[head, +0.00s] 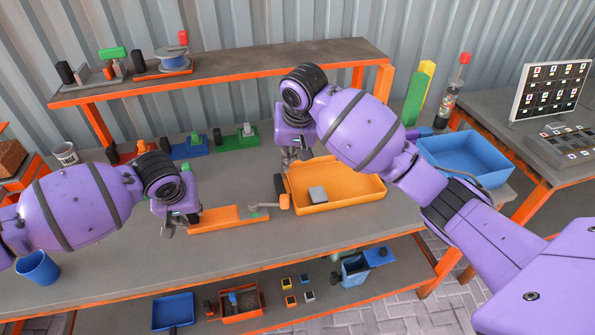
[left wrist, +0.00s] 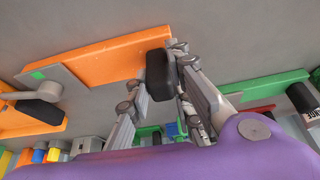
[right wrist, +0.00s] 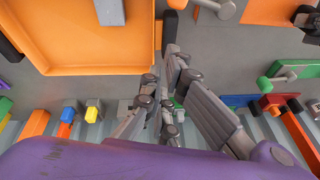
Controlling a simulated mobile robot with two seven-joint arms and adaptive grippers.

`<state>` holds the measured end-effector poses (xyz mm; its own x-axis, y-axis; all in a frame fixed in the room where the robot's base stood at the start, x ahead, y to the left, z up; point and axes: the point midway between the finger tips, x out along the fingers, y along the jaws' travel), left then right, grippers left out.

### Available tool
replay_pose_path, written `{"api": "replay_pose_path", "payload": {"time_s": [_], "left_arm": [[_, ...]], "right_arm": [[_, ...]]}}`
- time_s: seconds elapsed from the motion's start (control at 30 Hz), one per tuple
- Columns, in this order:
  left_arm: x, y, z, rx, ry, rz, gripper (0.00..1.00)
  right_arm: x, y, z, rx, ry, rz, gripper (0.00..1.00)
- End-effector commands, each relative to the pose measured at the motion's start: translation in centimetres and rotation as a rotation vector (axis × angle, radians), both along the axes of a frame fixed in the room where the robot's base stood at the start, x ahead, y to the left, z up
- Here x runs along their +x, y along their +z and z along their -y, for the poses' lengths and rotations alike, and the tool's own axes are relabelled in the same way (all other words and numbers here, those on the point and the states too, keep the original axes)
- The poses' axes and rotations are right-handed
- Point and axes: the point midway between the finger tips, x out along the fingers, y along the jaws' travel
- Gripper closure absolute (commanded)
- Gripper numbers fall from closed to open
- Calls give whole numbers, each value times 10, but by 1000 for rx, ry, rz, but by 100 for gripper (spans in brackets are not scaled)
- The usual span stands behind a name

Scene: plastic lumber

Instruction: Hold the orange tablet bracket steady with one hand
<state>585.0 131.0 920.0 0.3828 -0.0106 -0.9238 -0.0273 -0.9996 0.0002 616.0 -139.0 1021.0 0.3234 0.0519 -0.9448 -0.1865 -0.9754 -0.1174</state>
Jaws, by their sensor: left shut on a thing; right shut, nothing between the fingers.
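The orange tablet bracket (head: 228,218) lies flat on the workbench at centre left, a long orange bar with a grey arm and small green mark at its right end. In the left wrist view the bracket (left wrist: 105,60) reaches up to a black grip block (left wrist: 158,76). My left gripper (head: 178,222) is shut on this black block at the bracket's left end; the fingers partly hide it. My right gripper (head: 292,158) is shut and empty, apart from the bracket, by the orange tray's back left corner; it also shows in the right wrist view (right wrist: 170,68).
The orange tray (head: 345,200) with a grey block (head: 318,194) stands right of the bracket. A blue bin (head: 465,160) is farther right. Red, blue and green tools line the back under a raised shelf (head: 220,72). A blue cup (head: 38,268) stands front left. The front bench strip is clear.

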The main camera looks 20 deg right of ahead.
Motion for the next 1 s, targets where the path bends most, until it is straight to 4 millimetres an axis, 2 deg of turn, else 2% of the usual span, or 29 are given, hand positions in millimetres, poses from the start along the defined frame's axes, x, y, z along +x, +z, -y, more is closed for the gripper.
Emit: {"api": "replay_pose_path", "payload": {"time_s": [0.03, 0.1, 0.27, 0.37, 0.83, 1.0], "left_arm": [[0, -1, -1, 1, 2, 0, 100], [0, -1, -1, 1, 2, 0, 100], [0, -1, -1, 2, 1, -1, 100], [0, -1, -1, 2, 1, -1, 100], [0, -1, -1, 1, 0, -1, 100], [0, -1, -1, 1, 0, -1, 100]], "right_arm": [[3, 10, -5, -39, -10, 5, 100], [2, 18, -7, -78, -39, 3, 100], [0, 21, -9, -122, -82, -3, 100], [3, 11, -7, -123, -86, -5, 100], [31, -73, 1, -122, -85, -6, 100], [8, -71, -6, -121, -80, -3, 100]]}}
